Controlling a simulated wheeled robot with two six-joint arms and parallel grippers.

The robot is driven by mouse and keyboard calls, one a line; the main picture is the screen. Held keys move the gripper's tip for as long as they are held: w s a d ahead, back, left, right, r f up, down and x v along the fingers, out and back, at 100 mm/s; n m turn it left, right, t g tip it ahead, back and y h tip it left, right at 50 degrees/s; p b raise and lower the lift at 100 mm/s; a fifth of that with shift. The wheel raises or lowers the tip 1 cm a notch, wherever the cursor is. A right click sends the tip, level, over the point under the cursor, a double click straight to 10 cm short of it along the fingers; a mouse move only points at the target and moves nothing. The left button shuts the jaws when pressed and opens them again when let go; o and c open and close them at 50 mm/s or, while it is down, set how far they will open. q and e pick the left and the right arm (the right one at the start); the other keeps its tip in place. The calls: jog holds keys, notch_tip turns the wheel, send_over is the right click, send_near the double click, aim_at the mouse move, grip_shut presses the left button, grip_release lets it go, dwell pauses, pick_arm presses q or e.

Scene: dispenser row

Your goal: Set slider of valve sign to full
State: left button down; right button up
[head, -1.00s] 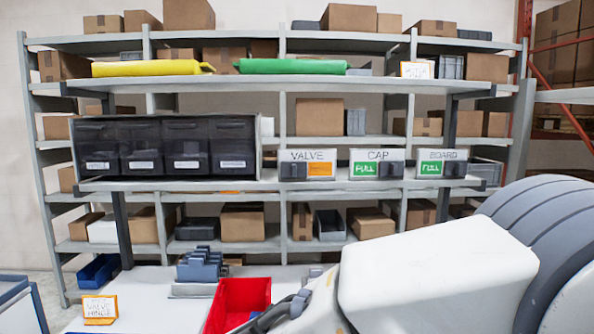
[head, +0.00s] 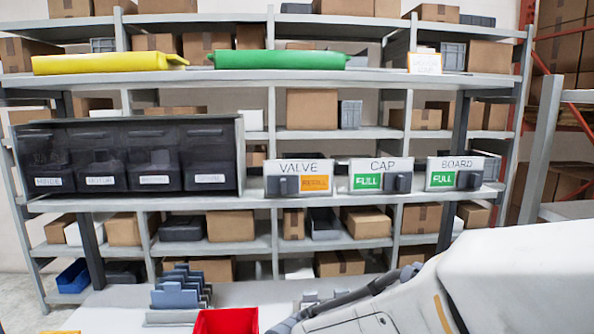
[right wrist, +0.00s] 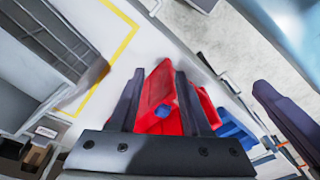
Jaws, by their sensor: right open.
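The valve sign (head: 298,178) stands on the middle shelf edge in the head view. Its dark slider (head: 285,186) sits at the left, and an orange REFILL field (head: 315,183) shows to its right. My right gripper (right wrist: 160,76) is open in the right wrist view, fingers spread with nothing held between them. It points toward a red bin (right wrist: 165,95) with a small blue thing in it, well away from the sign. My right arm (head: 430,290) fills the lower right of the head view. My left gripper is not in view.
The cap sign (head: 380,178) and board sign (head: 460,176) stand to the right, both showing green FULL with sliders at the right. A dark drawer unit (head: 130,155) is left of the valve sign. The red bin (head: 226,321) and grey-blue holders (head: 182,287) are on the table below.

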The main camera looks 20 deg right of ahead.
jog(key=w+d+r+m+t+p, duration=0.2)
jog(key=w+d+r+m+p, duration=0.1)
jog(key=w+d+r+p, duration=0.35)
jog(key=m+t+h+p, duration=0.3)
jog(key=m+t+h, duration=0.15)
jog(key=t, duration=1.05)
send_near(283, 187)
jog(key=w+p, duration=0.1)
jog(key=w, duration=0.1)
jog(key=w+d+p, duration=0.1)
jog(key=w+p, duration=0.2)
jog(key=w, duration=0.2)
jog(key=shift+d+r, duration=0.2)
jog(key=shift+r, duration=0.15)
pick_arm(q)
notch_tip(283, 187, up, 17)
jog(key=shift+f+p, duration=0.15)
jog(key=shift+p, duration=0.2)
pick_arm(e)
jog(key=shift+w+d+f, duration=0.15)
jog(key=shift+w, duration=0.55)
grip_shut()
